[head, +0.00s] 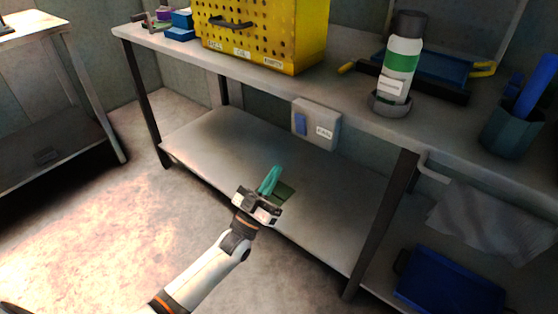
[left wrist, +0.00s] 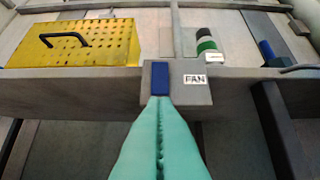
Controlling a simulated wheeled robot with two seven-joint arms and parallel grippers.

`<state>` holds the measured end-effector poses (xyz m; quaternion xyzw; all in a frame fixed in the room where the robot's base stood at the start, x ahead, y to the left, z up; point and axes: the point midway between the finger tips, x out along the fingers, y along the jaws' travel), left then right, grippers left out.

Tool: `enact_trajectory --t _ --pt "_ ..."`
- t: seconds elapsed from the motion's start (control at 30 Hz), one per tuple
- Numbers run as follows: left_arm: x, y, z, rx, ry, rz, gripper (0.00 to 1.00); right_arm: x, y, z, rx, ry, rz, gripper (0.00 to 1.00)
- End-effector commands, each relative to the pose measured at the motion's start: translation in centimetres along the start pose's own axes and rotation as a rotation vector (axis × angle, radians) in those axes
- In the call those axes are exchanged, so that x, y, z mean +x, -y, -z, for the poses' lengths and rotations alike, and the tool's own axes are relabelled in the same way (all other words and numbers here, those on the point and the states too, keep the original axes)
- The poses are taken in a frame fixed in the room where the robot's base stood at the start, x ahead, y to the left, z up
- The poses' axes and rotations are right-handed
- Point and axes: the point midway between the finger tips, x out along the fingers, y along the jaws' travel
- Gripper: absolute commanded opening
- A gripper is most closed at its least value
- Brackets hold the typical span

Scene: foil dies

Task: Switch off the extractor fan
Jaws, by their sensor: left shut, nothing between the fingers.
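The fan switch is a grey box (head: 316,124) on the front edge of the workbench, with a blue rocker (head: 300,124) on its left and a white label on its right. In the left wrist view the label (left wrist: 194,79) reads FAN, and the blue rocker (left wrist: 160,78) is straight beyond my fingertips. My left gripper (head: 270,180) has teal fingers, shut and empty, below and left of the box in the head view. In the left wrist view the fingertips overlap the rocker's lower end; I cannot tell whether they touch. My right gripper is out of view.
On the workbench (head: 350,92) stand a yellow perforated cabinet (head: 262,40), a green-and-white bottle (head: 402,62) and a dark pot (head: 508,132). A grey cloth (head: 495,218) hangs from a rail at right. The lower shelf (head: 225,135) is mostly bare.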

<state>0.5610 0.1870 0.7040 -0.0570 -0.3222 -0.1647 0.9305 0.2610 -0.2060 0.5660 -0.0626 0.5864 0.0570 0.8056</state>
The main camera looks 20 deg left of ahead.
Motion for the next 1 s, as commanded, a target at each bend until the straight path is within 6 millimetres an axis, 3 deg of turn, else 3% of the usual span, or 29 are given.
enact_trajectory --t 0.1,0.3,0.87,1.0 --pt "-1.9 0.0 0.7 0.000 -0.004 -0.001 0.00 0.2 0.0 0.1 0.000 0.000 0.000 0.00" --pt "-3.3 0.0 1.1 -0.001 0.000 0.000 0.00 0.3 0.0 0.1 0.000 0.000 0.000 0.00" --pt "-3.4 0.0 1.2 -0.001 -0.004 -0.001 0.00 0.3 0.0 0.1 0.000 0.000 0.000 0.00" --pt "-3.7 0.9 2.0 -0.008 -0.091 -0.009 0.00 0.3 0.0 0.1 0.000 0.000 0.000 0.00"
